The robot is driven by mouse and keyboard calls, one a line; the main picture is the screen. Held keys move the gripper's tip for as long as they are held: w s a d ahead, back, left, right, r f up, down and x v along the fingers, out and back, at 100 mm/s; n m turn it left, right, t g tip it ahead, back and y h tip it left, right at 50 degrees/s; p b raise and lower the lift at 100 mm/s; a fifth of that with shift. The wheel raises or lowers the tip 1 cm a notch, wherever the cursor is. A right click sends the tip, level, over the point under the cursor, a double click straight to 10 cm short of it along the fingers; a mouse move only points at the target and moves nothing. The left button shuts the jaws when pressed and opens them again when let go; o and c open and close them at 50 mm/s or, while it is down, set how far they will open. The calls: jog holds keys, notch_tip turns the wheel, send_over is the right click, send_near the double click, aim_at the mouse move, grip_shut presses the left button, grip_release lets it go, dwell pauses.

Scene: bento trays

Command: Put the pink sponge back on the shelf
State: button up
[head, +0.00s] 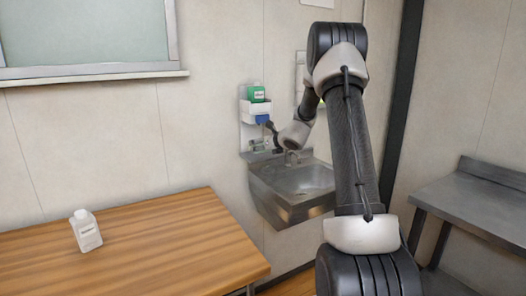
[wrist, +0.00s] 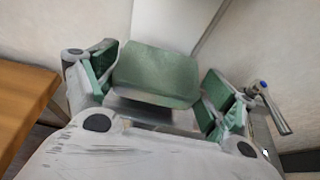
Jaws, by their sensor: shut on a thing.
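I see no pink sponge in either view. In the wrist view, my gripper (wrist: 157,88) has its two green-padded fingers spread wide on either side of a green block-like thing (wrist: 155,72), and it is shut on that thing. I cannot tell whether this is the sponge.
A steel sink with a tap (head: 300,182) is on the wall below my gripper. A wooden table (head: 150,240) with a white bottle (head: 86,231) is at the left. A metal bench (head: 490,205) stands at the right. Much of the table is clear.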

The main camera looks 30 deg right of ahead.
jog(key=shift+w+f, duration=0.2)
jog(key=shift+f, duration=1.05)
jog(key=shift+f, duration=0.1)
jog(key=o, duration=0.6)
